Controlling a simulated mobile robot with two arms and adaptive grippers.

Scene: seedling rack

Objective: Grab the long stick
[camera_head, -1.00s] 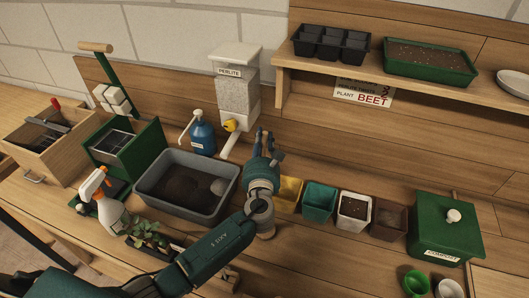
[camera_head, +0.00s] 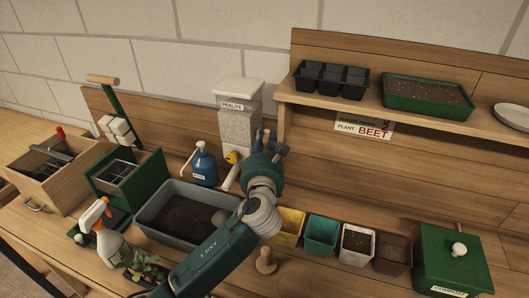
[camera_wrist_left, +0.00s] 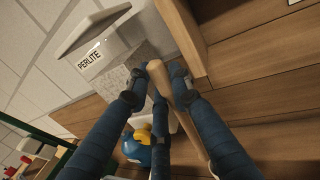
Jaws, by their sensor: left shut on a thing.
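My left gripper (camera_head: 268,145) is in the middle of the head view, in front of the wooden backboard and just right of the perlite dispenser. It is shut on the long wooden stick, which shows clearly in the left wrist view (camera_wrist_left: 182,92). There the pale stick runs from between the blue fingers (camera_wrist_left: 155,90) down toward the lower right, and its near end is out of frame. In the head view the hand hides most of the stick. A rounded wooden piece (camera_head: 266,262) shows below my wrist; I cannot tell if it belongs to the stick. My right gripper is out of view.
The perlite dispenser (camera_head: 238,125) and blue pump bottle (camera_head: 204,165) stand close left of the hand. A grey tub (camera_head: 165,228) is lower left. Small pots, including a teal one (camera_head: 320,236), and a green compost box (camera_head: 450,258) stand right. A shelf (camera_head: 420,118) juts out upper right.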

